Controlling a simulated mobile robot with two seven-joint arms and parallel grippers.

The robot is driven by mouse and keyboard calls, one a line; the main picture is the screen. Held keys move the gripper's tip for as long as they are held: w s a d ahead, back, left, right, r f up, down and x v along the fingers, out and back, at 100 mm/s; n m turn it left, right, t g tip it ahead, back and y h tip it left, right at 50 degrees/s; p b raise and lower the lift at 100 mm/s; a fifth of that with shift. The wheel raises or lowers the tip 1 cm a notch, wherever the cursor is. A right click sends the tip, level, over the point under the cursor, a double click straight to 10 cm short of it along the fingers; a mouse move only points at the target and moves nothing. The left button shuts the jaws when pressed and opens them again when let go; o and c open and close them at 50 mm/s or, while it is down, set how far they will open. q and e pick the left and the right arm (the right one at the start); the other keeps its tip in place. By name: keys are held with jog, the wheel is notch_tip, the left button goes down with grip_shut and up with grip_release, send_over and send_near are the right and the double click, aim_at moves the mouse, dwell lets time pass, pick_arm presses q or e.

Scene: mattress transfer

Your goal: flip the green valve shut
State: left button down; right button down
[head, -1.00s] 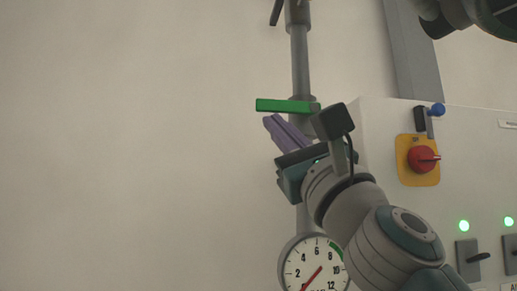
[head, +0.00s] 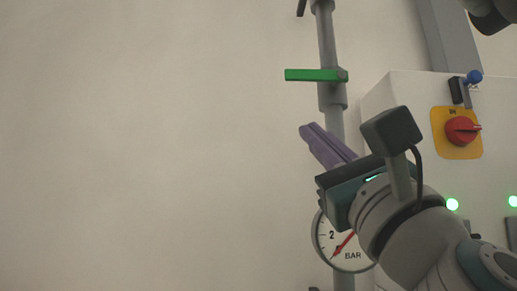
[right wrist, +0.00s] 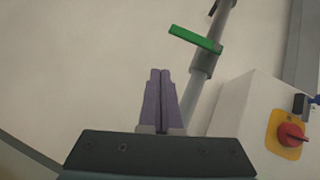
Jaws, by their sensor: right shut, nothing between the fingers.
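The green valve handle (head: 312,75) sticks out to the left, level, from its fitting on the grey vertical pipe (head: 327,45). It lies across the pipe. In the right wrist view the green handle (right wrist: 195,39) is above and to the right of my fingertips. My right gripper (head: 308,132) is shut and empty, its purple fingers pointing up and left. In the head view it is below the handle, clear of it, in front of the pipe. In the right wrist view its two fingers (right wrist: 160,72) lie together. My left gripper does not show.
A pressure gauge (head: 338,243) sits low on the pipe, partly hidden by my right gripper. A pale cabinet (head: 400,92) with a red knob (head: 461,130) on a yellow plate and a blue-tipped lever (head: 473,77) stands to the right. The wall on the left is clear.

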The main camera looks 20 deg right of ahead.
jog(key=s+f, duration=0.1)
jog(key=s+f+b, duration=0.1)
jog(key=s+f, duration=0.1)
jog(key=shift+a, duration=0.4)
